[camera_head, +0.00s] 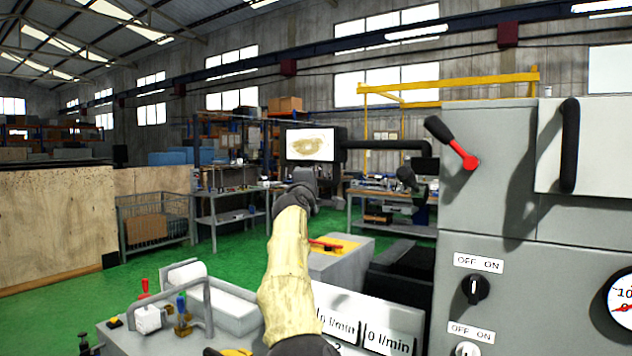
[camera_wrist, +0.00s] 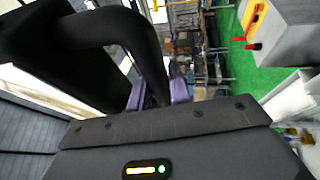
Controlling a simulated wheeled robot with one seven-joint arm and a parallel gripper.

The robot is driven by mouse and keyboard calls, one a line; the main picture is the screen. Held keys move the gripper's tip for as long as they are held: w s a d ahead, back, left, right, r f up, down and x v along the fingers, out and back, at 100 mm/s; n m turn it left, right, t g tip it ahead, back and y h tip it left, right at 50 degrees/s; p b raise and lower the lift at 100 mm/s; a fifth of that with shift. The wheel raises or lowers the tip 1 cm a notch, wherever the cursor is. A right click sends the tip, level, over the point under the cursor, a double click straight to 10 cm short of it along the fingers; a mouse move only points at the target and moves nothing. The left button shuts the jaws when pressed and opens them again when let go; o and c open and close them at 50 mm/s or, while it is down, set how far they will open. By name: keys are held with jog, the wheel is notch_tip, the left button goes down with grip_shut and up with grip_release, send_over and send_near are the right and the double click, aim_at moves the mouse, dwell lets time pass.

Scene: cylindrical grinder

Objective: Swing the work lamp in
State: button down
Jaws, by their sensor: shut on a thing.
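A black-framed panel (camera_head: 311,145) with a bright face and a brownish oval picture hangs on a black horizontal arm (camera_head: 385,145) from the grey machine. A dark rounded head (camera_head: 408,178) shows below that arm; I cannot tell for sure which part is the work lamp. My gripper (camera_head: 306,176) is just below the panel. In the wrist view the panel's black frame (camera_wrist: 75,75) is close at left, and a thick black curved bar (camera_wrist: 135,32) runs down to my gripper (camera_wrist: 163,95). My gripper is shut on this bar; the fingertips' contact is partly hidden.
The grey machine cabinet (camera_head: 490,220) with a red-tipped lever (camera_head: 452,143) and knobs stands close at right. Green floor (camera_head: 60,310) is open at left.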

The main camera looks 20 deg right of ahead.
jog(key=shift+d, duration=0.2)
jog(key=c, duration=1.6)
grip_release()
jog(key=o, duration=0.3)
jog(key=shift+w+d+f, duration=0.1)
jog(key=shift+w+d, duration=0.05)
jog(key=shift+d, duration=0.05)
jog(key=shift+a, duration=0.2)
jog(key=shift+s+a+f+b, duration=0.2)
jog(key=shift+s+b, duration=0.25)
jog(key=shift+b, duration=0.15)
jog(key=b+v, duration=1.1)
jog(key=v, duration=0.5)
jog(key=shift+s+a+b, duration=0.2)
jog(key=shift+s+b, duration=0.1)
jog(key=shift+b, duration=0.1)
jog(key=shift+w, duration=0.15)
